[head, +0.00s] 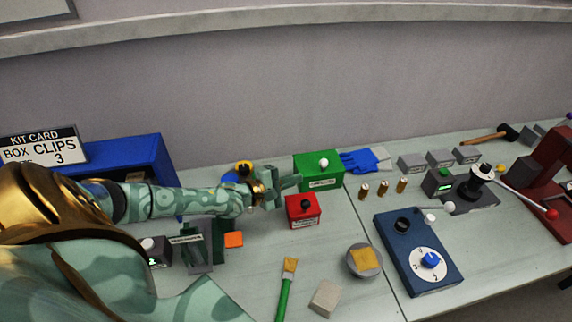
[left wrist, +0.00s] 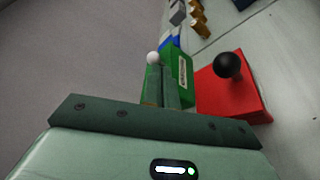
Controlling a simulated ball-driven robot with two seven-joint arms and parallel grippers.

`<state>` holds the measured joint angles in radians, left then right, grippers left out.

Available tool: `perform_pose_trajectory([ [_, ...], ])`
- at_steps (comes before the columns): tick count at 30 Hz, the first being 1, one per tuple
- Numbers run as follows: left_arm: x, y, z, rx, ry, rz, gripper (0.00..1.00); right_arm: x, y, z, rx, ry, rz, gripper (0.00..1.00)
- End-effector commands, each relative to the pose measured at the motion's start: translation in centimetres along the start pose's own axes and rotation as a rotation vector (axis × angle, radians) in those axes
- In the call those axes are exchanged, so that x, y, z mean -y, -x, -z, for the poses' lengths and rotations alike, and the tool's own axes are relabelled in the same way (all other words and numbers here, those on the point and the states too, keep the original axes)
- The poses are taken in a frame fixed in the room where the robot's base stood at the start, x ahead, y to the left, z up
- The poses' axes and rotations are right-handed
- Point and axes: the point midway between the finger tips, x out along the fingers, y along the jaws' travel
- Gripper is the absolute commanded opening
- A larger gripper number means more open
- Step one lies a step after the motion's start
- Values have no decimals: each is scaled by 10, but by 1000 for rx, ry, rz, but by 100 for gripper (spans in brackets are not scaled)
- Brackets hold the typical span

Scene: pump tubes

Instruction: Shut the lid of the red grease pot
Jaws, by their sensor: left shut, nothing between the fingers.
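The red grease pot (head: 303,211) is a small red box with a label on its front and a black knob on top. Its lid looks flat on the box in the head view. In the left wrist view the red pot (left wrist: 232,98) and its black knob lie to the right of the fingers. My left gripper (head: 294,184) is shut and empty, just behind and left of the pot's knob, in front of the green box. Its closed fingers also show in the left wrist view (left wrist: 160,90). My right gripper is not in view.
A green box (head: 319,176) with a white knob stands right behind the pot. A blue glove (head: 365,160) lies beside it. Table between is clear.

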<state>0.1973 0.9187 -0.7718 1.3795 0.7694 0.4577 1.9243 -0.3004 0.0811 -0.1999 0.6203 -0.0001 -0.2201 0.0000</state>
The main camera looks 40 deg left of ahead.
Motion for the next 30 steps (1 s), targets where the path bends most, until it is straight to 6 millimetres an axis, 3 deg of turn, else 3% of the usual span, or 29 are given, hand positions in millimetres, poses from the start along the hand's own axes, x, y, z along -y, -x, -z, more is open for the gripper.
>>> perform_pose_trajectory([
  [17,1,1,-1,0,-1,1,0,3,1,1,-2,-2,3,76],
  [22,-10,3,-6,0,-2,-1,0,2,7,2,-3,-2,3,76],
  [26,-33,10,-21,1,2,1,0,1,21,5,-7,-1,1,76],
  [30,-52,31,-55,1,6,2,0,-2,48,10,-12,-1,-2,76],
])
